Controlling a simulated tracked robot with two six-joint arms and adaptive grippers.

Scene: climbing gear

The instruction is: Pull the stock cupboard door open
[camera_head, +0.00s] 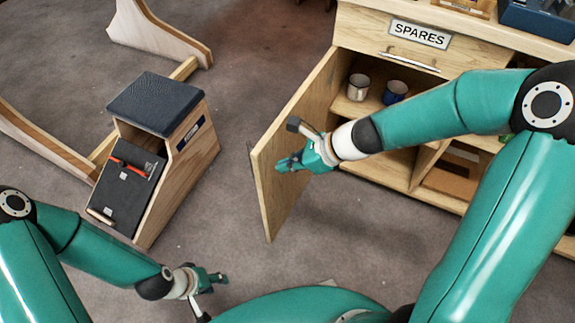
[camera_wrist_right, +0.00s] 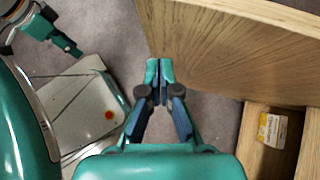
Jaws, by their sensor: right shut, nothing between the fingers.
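The stock cupboard door (camera_head: 290,130) is a light wooden panel that stands swung out from the left side of the cupboard (camera_head: 345,20). It shows at the upper right of the right wrist view (camera_wrist_right: 230,50). My right gripper (camera_head: 283,164) is shut and empty, in front of the door panel near its free edge. In the right wrist view its fingertips (camera_wrist_right: 160,70) meet at the door's near corner; I cannot tell whether they touch it. My left gripper (camera_head: 218,280) is low over the floor, away from the door; its finger gap is unclear.
The open cupboard holds a grey mug (camera_head: 358,87) and a blue mug (camera_head: 395,92). Above is a drawer labelled SPARES with a bar handle (camera_head: 410,62). A wooden box with a dark padded top (camera_head: 155,102) stands left of the door. Carpet between them is free.

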